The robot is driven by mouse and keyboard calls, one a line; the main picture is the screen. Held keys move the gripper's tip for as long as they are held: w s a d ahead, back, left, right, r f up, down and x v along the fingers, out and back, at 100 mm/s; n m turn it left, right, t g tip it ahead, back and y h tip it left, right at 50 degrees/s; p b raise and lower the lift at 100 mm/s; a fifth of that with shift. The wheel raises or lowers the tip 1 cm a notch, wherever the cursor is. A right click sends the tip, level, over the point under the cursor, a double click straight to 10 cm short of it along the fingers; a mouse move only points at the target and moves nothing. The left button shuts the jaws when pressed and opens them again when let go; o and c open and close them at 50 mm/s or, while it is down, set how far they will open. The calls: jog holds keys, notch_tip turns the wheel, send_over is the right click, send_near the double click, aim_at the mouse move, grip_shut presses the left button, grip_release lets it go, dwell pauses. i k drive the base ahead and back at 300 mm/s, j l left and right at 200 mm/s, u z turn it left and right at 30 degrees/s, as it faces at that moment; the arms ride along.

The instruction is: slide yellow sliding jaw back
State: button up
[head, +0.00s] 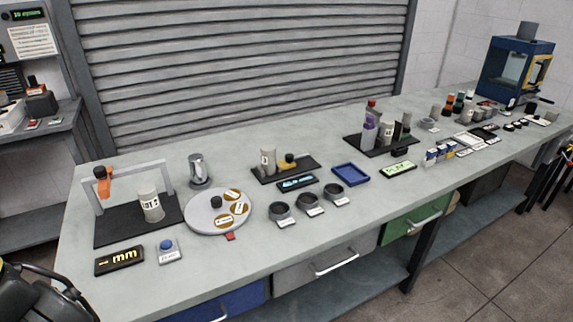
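A small yellow block with a black knob, which looks like the yellow sliding jaw (286,163), sits on a black base plate (300,173) near the middle of the bench. A pale labelled cylinder (267,160) stands on the same plate, just left of it. Another black plate (112,232) at the left carries a grey gantry frame (130,171) with an orange black-knobbed part (103,186) and a labelled cylinder (151,206). A dark part of mine, apparently my gripper (45,290), shows at the lower left corner, away from both plates; its fingertips are unclear.
A round turntable (201,220) and a metal jug (198,171) stand between the two plates. Small grey cups (309,203), a blue tray (351,174) and a dark display (296,183) lie near the yellow block. A grey shutter (240,70) rises behind the bench.

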aim_at(289, 163)
jog(key=j+z, duration=0.1)
jog(key=j, duration=0.25)
jog(key=k+j+z, duration=0.1)
jog(key=j, duration=0.25)
jog(key=i, duration=0.95)
